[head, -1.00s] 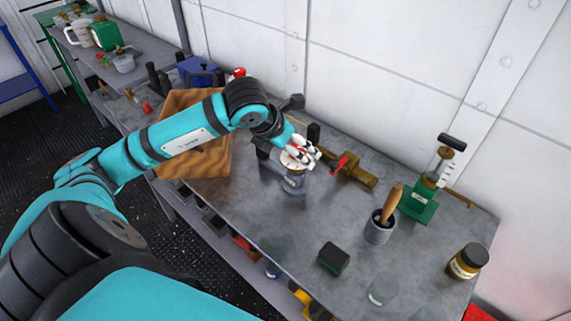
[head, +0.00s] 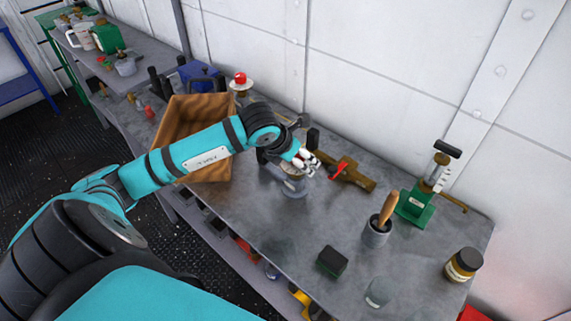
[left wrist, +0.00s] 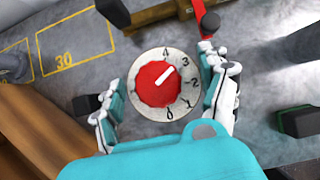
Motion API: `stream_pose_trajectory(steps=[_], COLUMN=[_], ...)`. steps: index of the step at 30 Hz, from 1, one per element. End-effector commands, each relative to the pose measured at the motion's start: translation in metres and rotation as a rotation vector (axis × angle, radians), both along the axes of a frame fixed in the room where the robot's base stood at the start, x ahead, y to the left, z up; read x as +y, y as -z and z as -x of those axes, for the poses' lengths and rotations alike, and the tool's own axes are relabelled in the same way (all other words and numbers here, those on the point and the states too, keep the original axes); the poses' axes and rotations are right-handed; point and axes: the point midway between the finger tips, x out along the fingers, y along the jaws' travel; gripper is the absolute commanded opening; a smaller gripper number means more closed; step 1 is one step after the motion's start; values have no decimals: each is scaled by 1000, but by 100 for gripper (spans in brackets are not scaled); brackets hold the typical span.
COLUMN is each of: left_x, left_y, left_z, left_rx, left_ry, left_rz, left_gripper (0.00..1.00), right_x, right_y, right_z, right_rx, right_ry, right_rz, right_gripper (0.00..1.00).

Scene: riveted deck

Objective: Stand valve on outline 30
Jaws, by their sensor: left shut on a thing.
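The valve seems to be the piece with a red knob on a round, numbered white dial (left wrist: 155,84); in the left wrist view it sits between my fingers. In the head view its grey body (head: 294,188) shows below my left gripper (head: 304,163), which is shut on it. I cannot tell whether its base touches the bench. Outline 30 (left wrist: 76,42), a yellow rectangle, is bare where it shows at the upper left of the left wrist view. In the head view it is hidden behind my arm. My right gripper is not in view.
A brass fitting with a red lever (head: 346,173) lies close right of my gripper. A grey cup with a wooden handle (head: 377,232), green stand (head: 417,207), dark block (head: 332,261) and jar (head: 464,265) stand right.

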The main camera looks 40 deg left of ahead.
Motion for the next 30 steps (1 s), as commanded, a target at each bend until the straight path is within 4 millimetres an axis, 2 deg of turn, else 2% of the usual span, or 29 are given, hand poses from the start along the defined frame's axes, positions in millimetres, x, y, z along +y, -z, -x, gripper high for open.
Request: stream_pose_trajectory(steps=[1,9,20,30], left_x=[0,0,1,1], left_y=[0,0,-4,-26], left_z=[0,0,-1,-2], left_rx=[0,0,-6,-8], left_ry=[-1,-1,-1,0], left_rz=[-1,-1,0,-2], left_gripper=[54,19,19,19], right_x=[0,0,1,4], right_y=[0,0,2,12], right_z=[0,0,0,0], right_rx=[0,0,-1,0], right_ry=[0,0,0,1], right_rz=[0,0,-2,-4], right_gripper=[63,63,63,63])
